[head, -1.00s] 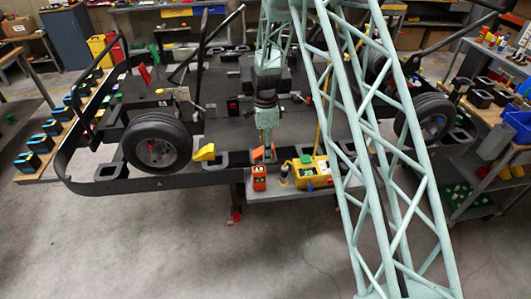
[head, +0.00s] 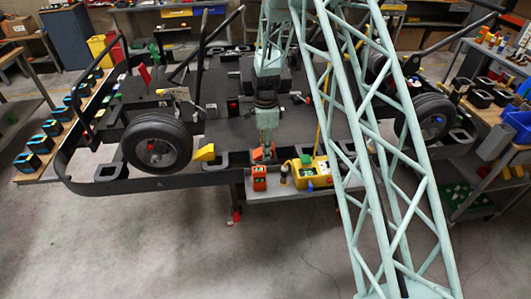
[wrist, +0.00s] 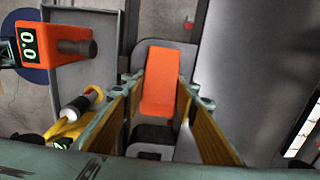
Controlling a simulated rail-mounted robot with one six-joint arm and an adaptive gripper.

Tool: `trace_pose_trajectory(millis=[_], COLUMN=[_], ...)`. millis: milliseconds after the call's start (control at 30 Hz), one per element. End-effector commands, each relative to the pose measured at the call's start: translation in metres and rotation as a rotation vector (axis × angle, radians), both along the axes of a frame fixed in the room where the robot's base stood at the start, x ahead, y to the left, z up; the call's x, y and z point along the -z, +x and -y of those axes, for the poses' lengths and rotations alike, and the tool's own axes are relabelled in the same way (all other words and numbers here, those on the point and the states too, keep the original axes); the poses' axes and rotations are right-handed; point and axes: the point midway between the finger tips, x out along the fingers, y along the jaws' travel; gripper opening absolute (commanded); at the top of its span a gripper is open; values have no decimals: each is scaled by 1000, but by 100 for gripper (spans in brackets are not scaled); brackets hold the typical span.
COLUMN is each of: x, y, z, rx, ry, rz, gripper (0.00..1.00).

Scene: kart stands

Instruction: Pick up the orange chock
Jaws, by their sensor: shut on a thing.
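The orange chock (wrist: 160,80) is a plain wedge-like block between the two finger pads of my gripper (wrist: 160,92) in the wrist view. My gripper is shut on it. A pale grey and dark part shows just below it in that view. In the head view my gripper (head: 266,143) points down at the front edge of the kart, and only a little orange of the chock (head: 257,154) shows beside the fingers. I cannot tell whether the chock is clear of its support.
A small shelf (head: 325,187) below carries an orange display device (head: 259,178) and a yellow unit (head: 312,172), close to my gripper. A yellow chock (head: 205,153) sits left, by the kart's wheel (head: 157,147). The floor (head: 170,245) in front is open.

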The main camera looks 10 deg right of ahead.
Motion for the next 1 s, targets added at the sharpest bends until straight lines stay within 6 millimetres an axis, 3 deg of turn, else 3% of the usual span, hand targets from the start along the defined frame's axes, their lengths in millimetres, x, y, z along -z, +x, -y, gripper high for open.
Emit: trace_pose_trajectory(millis=[467,1000], x=[-14,-80], y=[1,0], z=[0,0], rx=[0,0], ry=[0,0], rz=[2,1], gripper=[15,15])
